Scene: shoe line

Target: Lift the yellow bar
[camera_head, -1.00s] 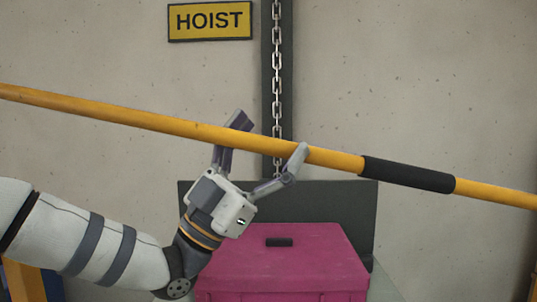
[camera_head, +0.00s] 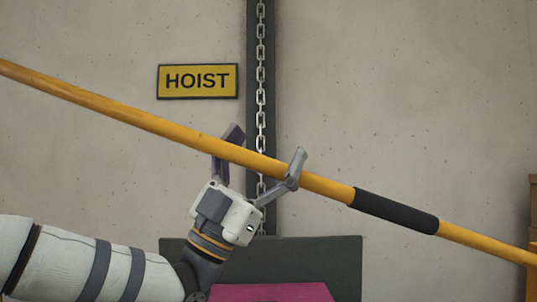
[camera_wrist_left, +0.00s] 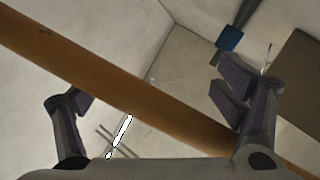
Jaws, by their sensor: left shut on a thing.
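The yellow bar (camera_head: 140,118) runs across the whole head view, sloping down from upper left to lower right, with a black grip sleeve (camera_head: 395,210) right of the middle. Both its ends are out of view. My left gripper (camera_head: 265,150) comes from below, one finger on each side of its palm, and is shut on the bar left of the sleeve. In the left wrist view the bar (camera_wrist_left: 95,82) crosses slantwise between the fingers, close to the palm. My right gripper is not in view.
A hoist chain (camera_head: 261,70) hangs along a dark post (camera_head: 254,215) behind the bar. A yellow HOIST sign (camera_head: 198,80) is on the concrete wall. A pink box (camera_head: 275,292) shows below, in front of a dark panel (camera_head: 335,262). A brown edge (camera_head: 532,215) stands far right.

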